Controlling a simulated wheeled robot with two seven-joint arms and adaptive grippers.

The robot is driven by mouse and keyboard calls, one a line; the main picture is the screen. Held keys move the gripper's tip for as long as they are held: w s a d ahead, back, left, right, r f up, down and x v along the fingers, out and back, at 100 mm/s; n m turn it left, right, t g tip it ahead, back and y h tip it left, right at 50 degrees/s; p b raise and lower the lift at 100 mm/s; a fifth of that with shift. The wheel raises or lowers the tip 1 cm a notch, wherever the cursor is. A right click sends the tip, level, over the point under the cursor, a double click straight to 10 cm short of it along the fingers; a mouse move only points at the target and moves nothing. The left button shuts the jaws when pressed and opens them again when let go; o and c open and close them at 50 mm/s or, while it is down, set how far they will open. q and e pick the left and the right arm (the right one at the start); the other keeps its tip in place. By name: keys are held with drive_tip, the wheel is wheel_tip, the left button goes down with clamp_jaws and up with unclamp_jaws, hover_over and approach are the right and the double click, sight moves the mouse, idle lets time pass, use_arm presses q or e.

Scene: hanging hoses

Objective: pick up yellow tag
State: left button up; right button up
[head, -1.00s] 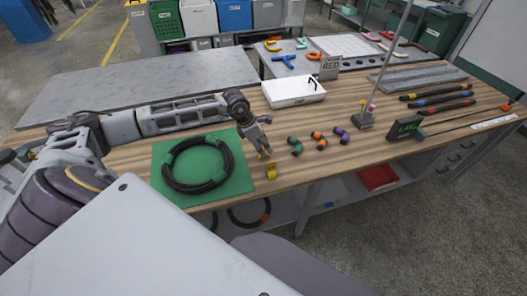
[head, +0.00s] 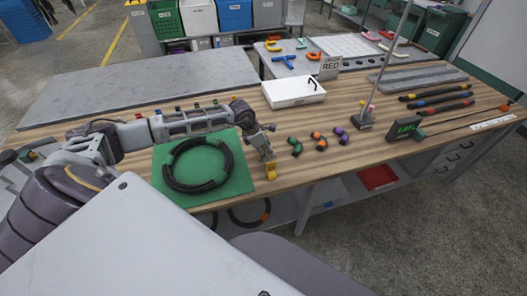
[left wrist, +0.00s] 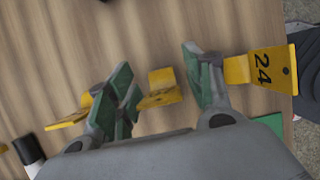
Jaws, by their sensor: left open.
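In the left wrist view one bent yellow tag (left wrist: 160,88) stands between the fingers of my left gripper (left wrist: 162,92). A second yellow tag marked 24 (left wrist: 262,68) is beside the right finger, and another yellow tag (left wrist: 70,115) is beyond the left fingers. My left gripper is open, with green pads either side of the middle tag; I cannot tell whether they touch it. In the head view the gripper (head: 267,156) points down at the table's front edge, over the yellow tags (head: 271,172), which partly blend with it. My right gripper is not in view.
A black hose coil (head: 197,164) lies on a green mat (head: 238,185) left of the gripper. Several coloured hose pieces (head: 318,141) lie to the right. A white tray (head: 293,92) and a stand (head: 366,120) are farther back. The wooden table (head: 350,160) has bare room in front.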

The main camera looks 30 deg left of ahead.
use_arm(q)
drive_tip(key=shift+w+d+f, duration=0.15)
drive_tip(key=shift+f, duration=0.45)
drive_tip(key=c, duration=0.8)
